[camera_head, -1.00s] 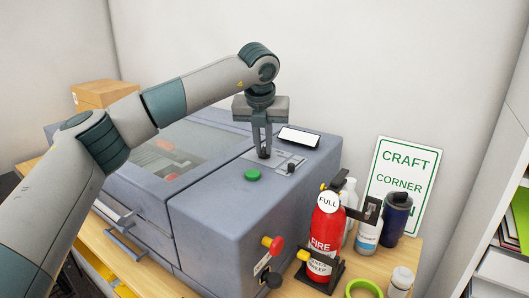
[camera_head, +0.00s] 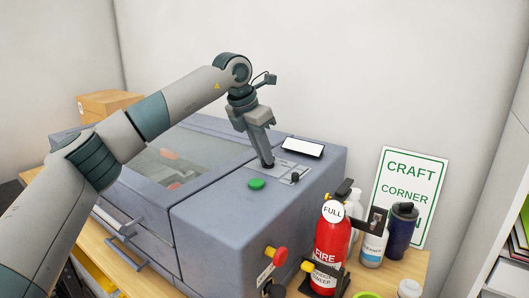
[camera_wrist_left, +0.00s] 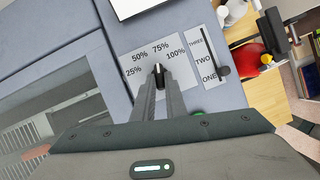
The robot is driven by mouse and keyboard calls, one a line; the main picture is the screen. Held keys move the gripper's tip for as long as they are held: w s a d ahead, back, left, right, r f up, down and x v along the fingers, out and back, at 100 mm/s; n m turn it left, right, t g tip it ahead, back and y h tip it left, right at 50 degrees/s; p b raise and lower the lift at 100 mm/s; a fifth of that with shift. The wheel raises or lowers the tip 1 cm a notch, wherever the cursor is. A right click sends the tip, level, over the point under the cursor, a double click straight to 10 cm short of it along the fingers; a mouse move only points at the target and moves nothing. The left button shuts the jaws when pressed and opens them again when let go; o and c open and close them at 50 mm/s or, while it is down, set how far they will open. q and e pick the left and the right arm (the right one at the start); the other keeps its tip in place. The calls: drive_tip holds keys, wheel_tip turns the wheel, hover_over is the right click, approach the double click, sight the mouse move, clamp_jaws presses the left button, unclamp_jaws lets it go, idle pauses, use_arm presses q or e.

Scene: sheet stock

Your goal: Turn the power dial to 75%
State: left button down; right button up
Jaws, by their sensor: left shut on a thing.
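The power dial (camera_wrist_left: 158,68) is a small dark knob with a pale mark on top, on a light label plate (camera_wrist_left: 134,88) printed 25%, 50%, 75% and 100%. My left gripper (camera_wrist_left: 159,77) is shut on the dial, one finger on each side. The dial's pale mark seems to face up towards the 75% print, but it is too small to be sure. In the head view my left gripper (camera_head: 267,160) reaches down, tilted, to the top of the grey machine (camera_head: 225,215), and its fingertips mostly hide the dial. My right gripper is not in view.
A green button (camera_head: 256,184), a small black lever (camera_head: 295,177) and a white-faced screen (camera_head: 303,148) are near the dial. A red emergency knob (camera_head: 276,256) sticks out of the machine's front. A fire extinguisher (camera_head: 330,243) and bottles stand to the right.

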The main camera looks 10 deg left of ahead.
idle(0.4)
use_arm(q)
drive_tip(key=c, duration=1.8)
unclamp_jaws()
drive_tip(key=shift+r, duration=0.1)
